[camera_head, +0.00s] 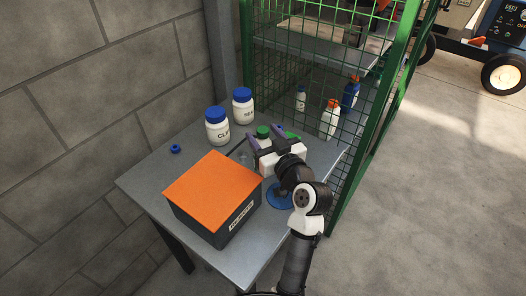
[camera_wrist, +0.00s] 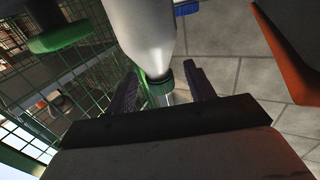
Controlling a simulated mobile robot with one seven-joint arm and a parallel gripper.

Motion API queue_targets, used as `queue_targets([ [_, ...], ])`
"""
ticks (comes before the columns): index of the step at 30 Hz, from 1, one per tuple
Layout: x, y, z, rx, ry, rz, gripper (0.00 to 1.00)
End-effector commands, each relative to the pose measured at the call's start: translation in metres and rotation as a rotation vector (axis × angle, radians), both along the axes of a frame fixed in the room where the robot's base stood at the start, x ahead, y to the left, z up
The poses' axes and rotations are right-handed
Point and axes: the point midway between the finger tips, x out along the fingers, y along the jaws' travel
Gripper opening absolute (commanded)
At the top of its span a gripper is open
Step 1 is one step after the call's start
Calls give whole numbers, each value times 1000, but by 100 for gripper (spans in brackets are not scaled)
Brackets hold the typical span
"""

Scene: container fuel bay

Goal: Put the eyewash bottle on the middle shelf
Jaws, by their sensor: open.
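A pale bottle with a green cap (camera_head: 263,132), likely the eyewash bottle, stands on the grey table; I cannot read a label. In the wrist view its pale body (camera_wrist: 145,30) and green cap (camera_wrist: 160,88) show between the two dark fingers. My gripper (camera_head: 265,136) is open around the cap end of this bottle; I cannot tell whether the fingers touch it. Behind the table stands a green mesh cage with a grey shelf (camera_head: 315,48) and bottles below it. Which level is the middle shelf is unclear.
A dark box with an orange lid (camera_head: 212,183) stands close left of my arm. Two white jars with blue caps (camera_head: 217,127) stand near the wall. A blue disc (camera_head: 280,196) lies under my wrist. The cage's green post (camera_head: 375,110) is close on the right.

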Motion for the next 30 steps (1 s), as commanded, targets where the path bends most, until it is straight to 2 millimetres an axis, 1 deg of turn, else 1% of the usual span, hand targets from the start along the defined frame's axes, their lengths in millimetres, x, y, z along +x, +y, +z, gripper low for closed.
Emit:
queue_targets([
  [1,8,4,8,0,1,2,54],
  [6,26,13,4,1,0,1,54],
  [9,29,14,3,0,0,0,54],
  [14,29,14,3,0,0,0,54],
  [17,29,14,3,0,0,0,43],
  [24,28,14,3,0,0,0,12],
  [27,28,14,3,0,0,0,0],
  [30,28,14,3,0,0,0,0],
])
